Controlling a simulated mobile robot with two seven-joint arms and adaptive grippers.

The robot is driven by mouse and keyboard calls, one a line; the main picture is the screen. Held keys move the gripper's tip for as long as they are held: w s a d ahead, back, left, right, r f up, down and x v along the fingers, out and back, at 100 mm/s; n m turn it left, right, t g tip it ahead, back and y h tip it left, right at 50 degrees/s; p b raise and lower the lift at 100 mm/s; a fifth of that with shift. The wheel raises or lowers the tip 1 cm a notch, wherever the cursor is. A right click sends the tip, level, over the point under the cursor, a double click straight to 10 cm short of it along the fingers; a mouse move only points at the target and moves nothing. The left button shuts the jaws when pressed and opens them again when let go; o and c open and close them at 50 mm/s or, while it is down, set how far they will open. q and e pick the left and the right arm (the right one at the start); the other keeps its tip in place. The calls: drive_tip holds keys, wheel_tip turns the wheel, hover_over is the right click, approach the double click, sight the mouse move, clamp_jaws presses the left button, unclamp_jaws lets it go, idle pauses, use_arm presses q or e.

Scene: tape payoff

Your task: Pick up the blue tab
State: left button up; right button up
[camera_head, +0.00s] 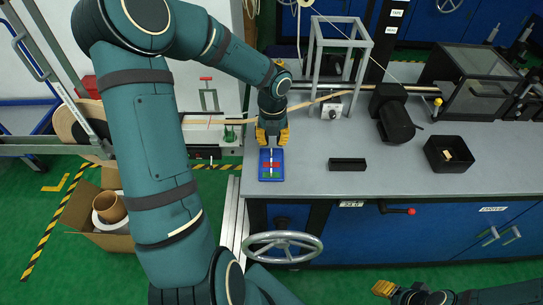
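A small blue holder (262,174) lies on the grey worktop near its left front corner. A red strip (271,165) and a green strip (271,175) show in it. I cannot make out a separate blue tab; my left gripper hides the holder's far end. My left gripper (272,143) points down just above that end, its yellow fingers apart. A small pale piece shows below the fingers, and I cannot tell whether they touch anything. My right gripper (384,289) is low at the picture's bottom, in front of the bench and away from the holder; its opening is unclear.
A black block (347,164) and an open black bin (449,153) stand right of the holder. A grey frame (316,63) and a dark cylindrical device (396,121) stand behind. A handwheel (281,247) juts from the bench front. The front worktop between block and bin is clear.

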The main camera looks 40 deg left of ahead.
sight(272, 153)
use_arm(q)
drive_tip(key=shift+f, duration=0.85)
wheel_tip(272, 153, down, 5)
drive_tip(key=shift+a+r+b, duration=0.1)
drive_tip(key=shift+a+b, duration=0.05)
drive_tip(key=shift+b, duration=1)
drive_tip(key=shift+s, duration=0.1)
drive_tip(key=shift+c, duration=0.3)
clamp_jaws()
